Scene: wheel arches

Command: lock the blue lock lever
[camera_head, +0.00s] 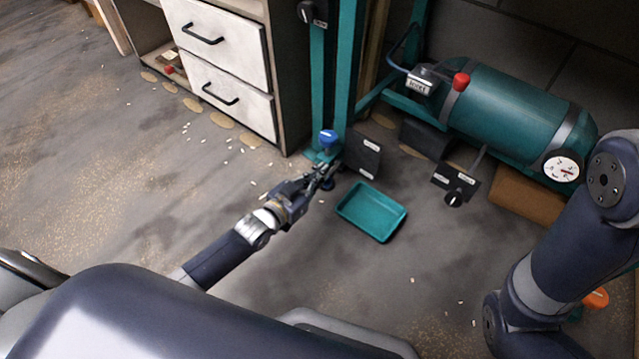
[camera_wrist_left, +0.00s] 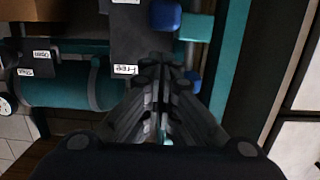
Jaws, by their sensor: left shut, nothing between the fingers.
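A blue knob-like part (camera_head: 328,138) with a pale mark sits at the foot of the teal post in the head view. A second, smaller blue part (camera_head: 328,184) shows just below my fingertips. Two blue parts also show in the left wrist view, a larger one (camera_wrist_left: 165,15) at the top and a smaller one (camera_wrist_left: 193,82) right of the fingers; I cannot tell which is the lever's handle. My left gripper (camera_head: 327,171) is shut and empty close beside these parts; contact is unclear. Its fingers (camera_wrist_left: 160,68) hide part of the mechanism. My right gripper is out of view.
A dark plate with white labels (camera_head: 362,155) stands right of the post. A teal tray (camera_head: 371,212) lies on the floor. A teal tank (camera_head: 515,118) with a gauge is at the right, a drawer cabinet (camera_head: 225,60) at the left. The left floor is mostly open.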

